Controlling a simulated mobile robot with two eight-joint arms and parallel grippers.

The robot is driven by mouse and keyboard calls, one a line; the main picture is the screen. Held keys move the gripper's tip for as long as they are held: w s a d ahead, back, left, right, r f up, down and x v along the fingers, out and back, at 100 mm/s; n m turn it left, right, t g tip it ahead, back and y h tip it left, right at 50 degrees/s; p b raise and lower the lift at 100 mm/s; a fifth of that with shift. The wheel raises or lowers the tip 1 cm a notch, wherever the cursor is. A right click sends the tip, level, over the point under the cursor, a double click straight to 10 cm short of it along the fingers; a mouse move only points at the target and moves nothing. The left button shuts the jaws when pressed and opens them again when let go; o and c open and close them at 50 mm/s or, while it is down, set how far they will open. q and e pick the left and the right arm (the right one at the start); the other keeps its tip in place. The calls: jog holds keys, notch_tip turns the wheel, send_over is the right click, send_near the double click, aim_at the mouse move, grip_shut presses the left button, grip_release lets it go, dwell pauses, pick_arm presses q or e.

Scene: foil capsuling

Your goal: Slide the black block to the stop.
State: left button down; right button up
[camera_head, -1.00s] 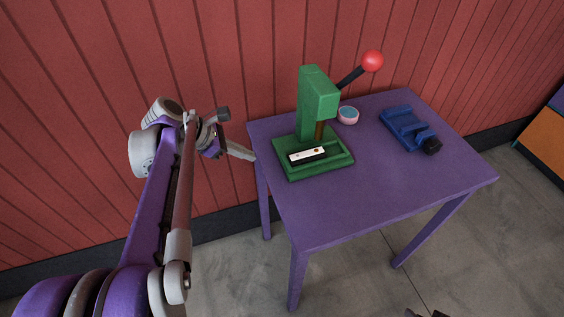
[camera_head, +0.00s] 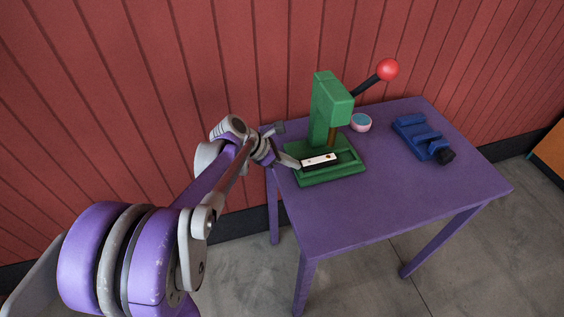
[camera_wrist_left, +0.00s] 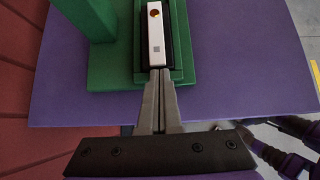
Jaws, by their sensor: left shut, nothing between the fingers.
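The black block (camera_wrist_left: 172,50) carries a white strip (camera_wrist_left: 156,40) with a copper-coloured round spot and a small grey square on it. It lies in the green press's base; in the head view its white-topped form (camera_head: 320,159) is below the press head. My left gripper (camera_head: 297,164) is at the left end of the block. In the left wrist view its fingers (camera_wrist_left: 158,74) are together and empty, with tips at the near end of the block; whether they touch it I cannot tell. I cannot make out a separate stop. My right gripper is not in view.
The green press (camera_head: 328,105) has a lever with a red ball (camera_head: 388,69). A small pink and blue round item (camera_head: 361,122) and a blue fixture with a black knob (camera_head: 418,137) stand to its right. The front of the purple table (camera_head: 390,205) is clear.

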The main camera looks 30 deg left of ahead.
aim_at(319, 160)
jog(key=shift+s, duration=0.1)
pick_arm(q)
jog(key=w+d, duration=0.4)
jog(key=w, duration=0.1)
jog(key=shift+w+d+b, duration=0.15)
jog(key=shift+d+b, duration=0.1)
jog(key=shift+b, duration=0.1)
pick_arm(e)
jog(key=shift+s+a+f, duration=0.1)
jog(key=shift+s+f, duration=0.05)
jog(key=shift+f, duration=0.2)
pick_arm(q)
jog(key=shift+a, duration=0.1)
